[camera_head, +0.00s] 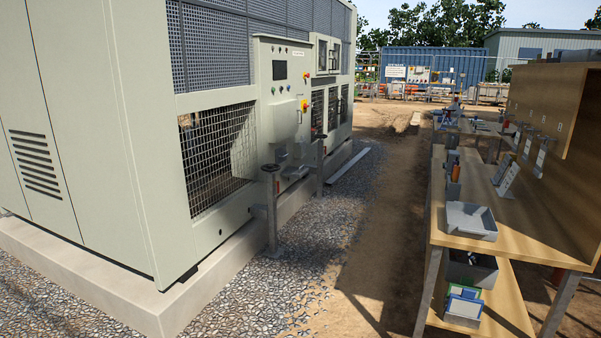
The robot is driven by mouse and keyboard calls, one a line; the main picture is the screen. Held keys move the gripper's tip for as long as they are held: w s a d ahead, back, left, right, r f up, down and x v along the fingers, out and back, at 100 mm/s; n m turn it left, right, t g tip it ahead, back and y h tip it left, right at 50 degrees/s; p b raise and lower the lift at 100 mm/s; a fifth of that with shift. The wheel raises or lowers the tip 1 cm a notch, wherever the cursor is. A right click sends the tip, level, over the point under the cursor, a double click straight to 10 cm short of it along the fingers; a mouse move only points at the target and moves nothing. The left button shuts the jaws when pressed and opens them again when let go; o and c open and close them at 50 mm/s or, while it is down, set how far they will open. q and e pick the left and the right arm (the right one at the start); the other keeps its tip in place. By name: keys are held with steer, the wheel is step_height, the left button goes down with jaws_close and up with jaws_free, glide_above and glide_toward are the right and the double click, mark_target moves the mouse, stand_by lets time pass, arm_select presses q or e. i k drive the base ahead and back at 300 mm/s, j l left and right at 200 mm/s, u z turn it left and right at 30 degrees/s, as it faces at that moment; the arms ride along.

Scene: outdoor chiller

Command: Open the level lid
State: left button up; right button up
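The large pale chiller unit (95,130) fills the left side, with mesh grilles and a control panel (283,80) on its face. The panel has a dark screen, small buttons and red-and-yellow switches. A grey post (271,215) with a dark flat top stands on the gravel in front of the chiller, and a second post (320,168) stands behind it. Small grey fittings (295,172) sit between the posts. I cannot tell which part is the level lid, or whether it is open or shut. Neither of my grippers is in view.
A wooden workbench (520,238) stands at the right, with a grey tray (470,221) on top and bins on its lower shelf. A concrete plinth (80,275) edges the chiller. A gravel and dirt lane (375,210) between them is clear. A blue container (430,62) stands far back.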

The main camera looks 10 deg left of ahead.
mark_target(300, 168)
steer(key=i, duration=1.1)
steer(key=i+j+u, duration=0.1)
steer(key=i, duration=1.15)
steer(key=i+j+u, duration=0.1)
steer(key=i, duration=1.15)
steer(key=i+l+z, duration=0.15)
steer(key=i+z, duration=0.15)
steer(key=i, duration=0.8)
steer(key=i+j+z, duration=0.25)
steer(key=i, duration=0.8)
steer(key=i+l+u, duration=0.15)
steer(key=i+u, duration=0.3)
steer(key=i+l+u, duration=0.7)
steer(key=u, duration=0.15)
steer(key=i+l+u, duration=0.45)
steer(key=k+l, duration=0.1)
